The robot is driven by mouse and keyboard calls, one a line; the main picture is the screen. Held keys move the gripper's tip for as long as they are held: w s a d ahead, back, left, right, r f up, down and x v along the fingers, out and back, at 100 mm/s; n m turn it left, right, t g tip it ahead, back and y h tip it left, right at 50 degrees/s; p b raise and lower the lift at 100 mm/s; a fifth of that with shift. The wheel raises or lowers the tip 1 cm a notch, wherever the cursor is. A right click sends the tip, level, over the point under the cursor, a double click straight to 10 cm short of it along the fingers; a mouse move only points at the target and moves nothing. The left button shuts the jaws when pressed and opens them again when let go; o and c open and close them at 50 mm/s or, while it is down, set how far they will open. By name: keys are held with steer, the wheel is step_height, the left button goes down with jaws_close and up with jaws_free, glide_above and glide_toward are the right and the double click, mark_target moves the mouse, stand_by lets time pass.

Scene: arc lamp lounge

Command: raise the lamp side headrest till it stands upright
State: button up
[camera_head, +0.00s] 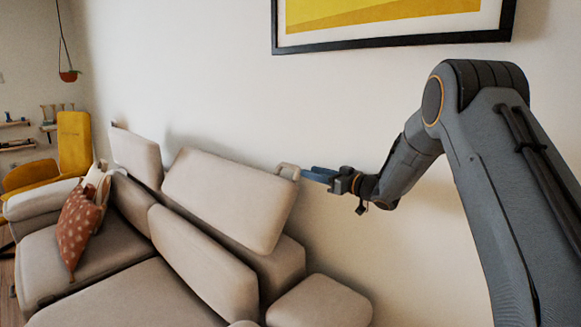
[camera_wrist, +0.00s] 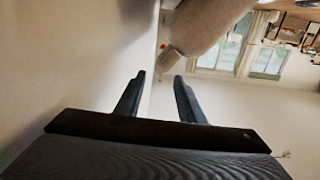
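Two beige headrests show on the sofa in the head view. The nearer, larger headrest (camera_head: 228,197) leans at a slant, with a small pale tab (camera_head: 288,171) at its upper right corner. The other headrest (camera_head: 136,153) stands farther left. No lamp shows, so I cannot tell by it which is the lamp side. My gripper (camera_head: 305,173) is at the tab's right, close to it; I cannot tell whether they touch. In the wrist view my gripper's (camera_wrist: 158,88) fingers are apart with nothing clearly held. A beige padded shape (camera_wrist: 203,28) with a narrow end (camera_wrist: 169,58) lies beyond the fingertips.
The beige sofa (camera_head: 95,240) fills the lower left, with a rust patterned cushion (camera_head: 75,228) on it. The wall (camera_head: 215,80) runs close behind, with a framed yellow picture (camera_head: 390,22) above. A yellow chair (camera_head: 74,140) stands far left. Windows (camera_wrist: 268,62) show in the wrist view.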

mark_target(283, 163)
steer(key=p+x, duration=0.1)
steer(key=x, duration=0.9)
steer(key=shift+w+a, duration=0.25)
steer(key=shift+a, duration=0.1)
steer(key=shift+r, duration=0.1)
jaws_close()
